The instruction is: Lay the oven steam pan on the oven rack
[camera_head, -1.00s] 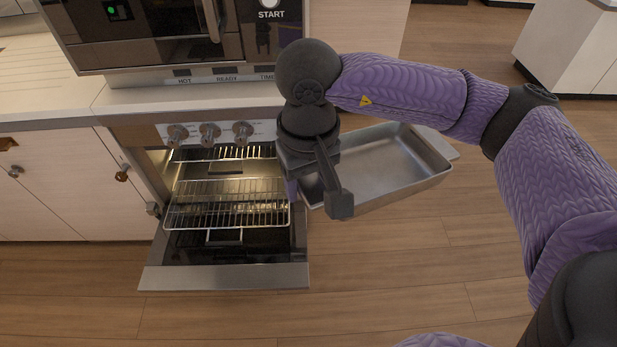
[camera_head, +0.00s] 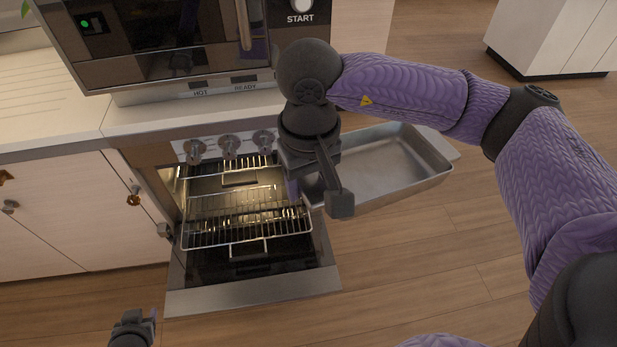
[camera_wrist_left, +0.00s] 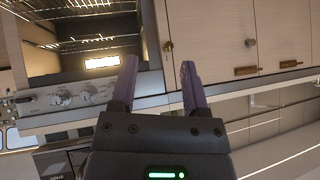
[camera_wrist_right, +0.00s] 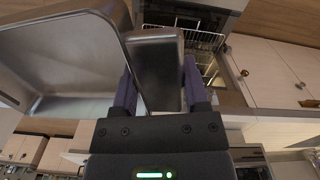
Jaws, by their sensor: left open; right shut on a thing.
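The steam pan (camera_head: 385,165) is a shallow silver metal tray, held in the air to the right of the open oven. My right gripper (camera_head: 307,195) is shut on its left end, and my wrist hides that grip in the head view. In the right wrist view the fingers (camera_wrist_right: 157,85) clamp the pan (camera_wrist_right: 75,60). The oven rack (camera_head: 235,220) is a wire shelf pulled partly out of the lit oven, and it looks empty. My left gripper (camera_head: 140,322) is low at the bottom left, empty; its fingers (camera_wrist_left: 158,75) stand apart in the left wrist view.
The oven door (camera_head: 250,292) hangs open below the rack. Oven knobs (camera_head: 229,146) stick out above the opening. A microwave-like unit (camera_head: 170,45) stands on the counter (camera_head: 60,112) above. Cabinets (camera_head: 80,215) are to the left.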

